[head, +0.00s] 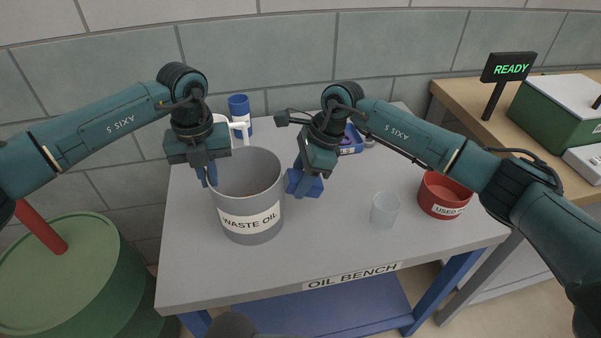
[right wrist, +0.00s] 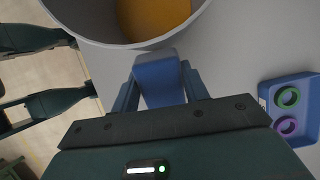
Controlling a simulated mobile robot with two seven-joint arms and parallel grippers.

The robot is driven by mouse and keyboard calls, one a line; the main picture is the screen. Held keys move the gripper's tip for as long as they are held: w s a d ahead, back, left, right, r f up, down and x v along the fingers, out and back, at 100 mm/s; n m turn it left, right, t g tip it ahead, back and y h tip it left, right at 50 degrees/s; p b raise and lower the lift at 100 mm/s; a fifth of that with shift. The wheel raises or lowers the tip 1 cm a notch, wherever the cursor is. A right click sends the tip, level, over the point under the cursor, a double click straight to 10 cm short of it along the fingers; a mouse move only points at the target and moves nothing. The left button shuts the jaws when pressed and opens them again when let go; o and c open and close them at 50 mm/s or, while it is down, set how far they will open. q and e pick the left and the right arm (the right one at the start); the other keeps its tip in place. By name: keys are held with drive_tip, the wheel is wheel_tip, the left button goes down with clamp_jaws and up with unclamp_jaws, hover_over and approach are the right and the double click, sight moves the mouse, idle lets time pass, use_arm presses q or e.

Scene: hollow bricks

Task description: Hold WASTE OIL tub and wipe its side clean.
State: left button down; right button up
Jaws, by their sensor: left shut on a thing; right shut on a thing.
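The grey WASTE OIL tub (head: 250,200) stands upright on the bench, its label facing front. In the right wrist view the tub (right wrist: 85,25) shows yellow-brown contents (right wrist: 150,16). My left gripper (head: 208,178) is shut on the tub's left rim. My right gripper (head: 305,178) is shut on a blue block-like wiper (head: 304,184), close by the tub's right side. In the right wrist view the blue wiper (right wrist: 160,80) sits between the fingers, its far end at the tub wall; whether it touches is hard to tell. No mark is visible on the tub's side.
The OIL BENCH (head: 330,250) has free room at its front. A clear cup (head: 385,209) and a red USED container (head: 443,196) stand to the right. A blue tray with rings (right wrist: 290,105) lies behind my right gripper.

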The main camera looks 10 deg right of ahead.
drive_tip(key=shift+a+f, duration=0.1)
drive_tip(key=shift+f, duration=2.1)
drive_tip(key=shift+r, duration=3.25)
drive_tip(key=shift+f, duration=3.25)
drive_tip(key=shift+a+r, duration=0.1)
drive_tip(key=shift+r, duration=3.15)
drive_tip(key=shift+f, duration=3.2)
drive_tip(key=shift+r, duration=0.9)
